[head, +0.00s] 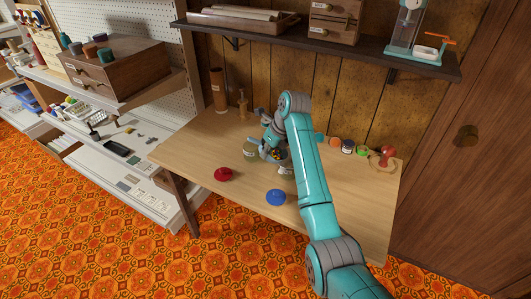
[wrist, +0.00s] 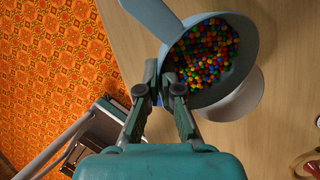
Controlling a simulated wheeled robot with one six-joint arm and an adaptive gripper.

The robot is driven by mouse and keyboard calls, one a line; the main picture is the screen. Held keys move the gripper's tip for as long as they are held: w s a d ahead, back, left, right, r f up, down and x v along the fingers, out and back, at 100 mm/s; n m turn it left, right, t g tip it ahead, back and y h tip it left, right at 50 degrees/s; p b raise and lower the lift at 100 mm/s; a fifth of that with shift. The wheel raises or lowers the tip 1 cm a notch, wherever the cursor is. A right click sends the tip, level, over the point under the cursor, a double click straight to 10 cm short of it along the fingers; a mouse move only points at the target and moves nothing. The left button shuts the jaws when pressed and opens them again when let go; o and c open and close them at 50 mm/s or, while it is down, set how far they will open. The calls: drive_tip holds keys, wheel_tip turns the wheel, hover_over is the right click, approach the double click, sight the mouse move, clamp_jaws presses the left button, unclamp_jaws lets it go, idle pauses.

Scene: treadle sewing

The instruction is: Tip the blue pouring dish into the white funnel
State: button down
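The blue pouring dish (wrist: 249,32) is a grey-blue bowl holding many small coloured beads. My gripper (wrist: 160,88) has its fingers closed on a narrow blue part at the dish's near edge. A pale round piece, seemingly the white funnel (wrist: 240,102), shows partly beneath the dish in the wrist view; the dish hides most of it.
A labelled jar (head: 250,148) stands left of the dish, and another jar (head: 286,170) stands below it. A red lid (head: 223,174) and a blue lid (head: 276,197) lie on the table (head: 190,148) in front. Small coloured pots and a red item (head: 382,156) stand along the right back.

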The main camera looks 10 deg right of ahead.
drive_tip(key=shift+d+r+y, duration=0.3)
drive_tip(key=shift+y, duration=0.35)
drive_tip(key=shift+d+r+y, duration=0.25)
drive_tip(key=shift+d+y, duration=0.05)
drive_tip(key=shift+y, duration=0.35)
drive_tip(key=shift+s+d+r+t+y, duration=0.15)
drive_tip(key=shift+d+r+y, duration=0.25)
drive_tip(key=shift+y, duration=0.25)
drive_tip(key=shift+d+r+t+y, duration=0.15)
drive_tip(key=shift+d+r+y, duration=0.1)
drive_tip(key=shift+d+y, duration=0.3)
drive_tip(key=shift+s+d+r+m+t+y, duration=0.15)
drive_tip(key=shift+d+m+y, duration=0.15)
drive_tip(key=shift+y, duration=0.35)
drive_tip(key=shift+w+d+r+m+t+y, duration=0.15)
drive_tip(key=shift+d+y, duration=0.1)
drive_tip(key=shift+y, duration=0.45)
drive_tip(key=shift+s+d+r+m+t+y, duration=0.15)
drive_tip(key=shift+d+m+y, duration=0.15)
drive_tip(key=shift+y, duration=0.35)
idle(3.5)
